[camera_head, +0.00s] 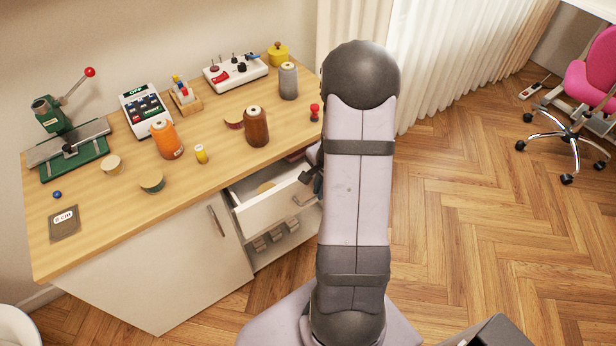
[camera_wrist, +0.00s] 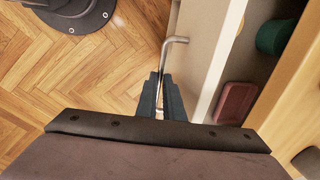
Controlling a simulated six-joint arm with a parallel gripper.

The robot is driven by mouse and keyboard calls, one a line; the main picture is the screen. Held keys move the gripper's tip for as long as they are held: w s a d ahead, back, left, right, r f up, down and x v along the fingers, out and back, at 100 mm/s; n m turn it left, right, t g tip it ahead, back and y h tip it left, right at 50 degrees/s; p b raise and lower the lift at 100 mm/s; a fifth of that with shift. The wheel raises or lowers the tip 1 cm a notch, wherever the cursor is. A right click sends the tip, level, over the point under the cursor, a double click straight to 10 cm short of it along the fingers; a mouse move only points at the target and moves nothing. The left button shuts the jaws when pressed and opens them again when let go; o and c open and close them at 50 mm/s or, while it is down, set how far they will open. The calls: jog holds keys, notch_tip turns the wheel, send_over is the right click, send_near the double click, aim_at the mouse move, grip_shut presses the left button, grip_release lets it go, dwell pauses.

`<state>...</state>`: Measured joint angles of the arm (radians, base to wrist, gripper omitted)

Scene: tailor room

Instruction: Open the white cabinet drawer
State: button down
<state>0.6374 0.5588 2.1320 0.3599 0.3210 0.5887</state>
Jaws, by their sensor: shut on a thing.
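The white cabinet drawer (camera_head: 272,207) stands pulled out from under the wooden tabletop, with some of its inside showing. In the wrist view its white front panel (camera_wrist: 205,55) runs from top to bottom, and its metal bar handle (camera_wrist: 176,40) sticks out from it. My gripper (camera_wrist: 161,84) is shut on the handle, with its dark fingers on both sides of the bar. In the head view the gripper (camera_head: 314,178) is mostly hidden behind my arm, beside the drawer front.
The tabletop (camera_head: 100,225) holds several thread spools, a green press (camera_head: 55,115) and a control box (camera_head: 145,108). A green item (camera_wrist: 274,36) and a reddish item (camera_wrist: 236,103) lie in the drawer. A white cabinet door (camera_head: 160,275) is left of it.

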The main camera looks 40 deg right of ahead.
jog(key=s+b, duration=1.2)
jog(key=s, duration=0.7)
jog(key=shift+s, duration=0.25)
jog(key=c, duration=2.2)
grip_release()
